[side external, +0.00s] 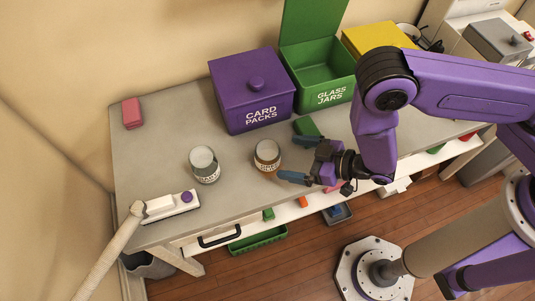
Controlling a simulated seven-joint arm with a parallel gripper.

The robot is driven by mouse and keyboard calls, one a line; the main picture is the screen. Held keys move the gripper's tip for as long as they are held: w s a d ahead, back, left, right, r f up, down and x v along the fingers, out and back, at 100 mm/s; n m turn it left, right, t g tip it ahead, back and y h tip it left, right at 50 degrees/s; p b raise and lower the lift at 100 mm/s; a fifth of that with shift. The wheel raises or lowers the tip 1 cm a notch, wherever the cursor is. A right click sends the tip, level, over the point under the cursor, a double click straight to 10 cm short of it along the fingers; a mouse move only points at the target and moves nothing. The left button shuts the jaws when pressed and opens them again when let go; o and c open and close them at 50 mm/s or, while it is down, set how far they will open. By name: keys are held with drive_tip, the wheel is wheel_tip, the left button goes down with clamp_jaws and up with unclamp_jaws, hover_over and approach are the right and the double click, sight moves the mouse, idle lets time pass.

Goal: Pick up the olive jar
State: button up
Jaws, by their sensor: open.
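Two lidded glass jars stand upright on the grey worktop. The left jar (204,167) has a pale lid and a label with dark green lettering. The right jar (267,156) has brownish contents or a brown label. The labels are too small to read, so I cannot tell for certain which is the olive jar. My gripper (297,159) is open and empty, its two blue-grey fingers pointing left. It is just right of the right jar, with no visible contact. The left jar is farther away, beyond the right jar.
A purple CARD PACKS box (252,93) and an open green GLASS JARS bin (323,77) stand at the back. A green block (307,126) is close behind my gripper.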

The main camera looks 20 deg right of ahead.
sight(267, 153)
drive_tip(key=shift+x, duration=3.95)
drive_tip(key=shift+r, duration=0.1)
drive_tip(key=shift+c, duration=0.4)
drive_tip(key=c, duration=1.1)
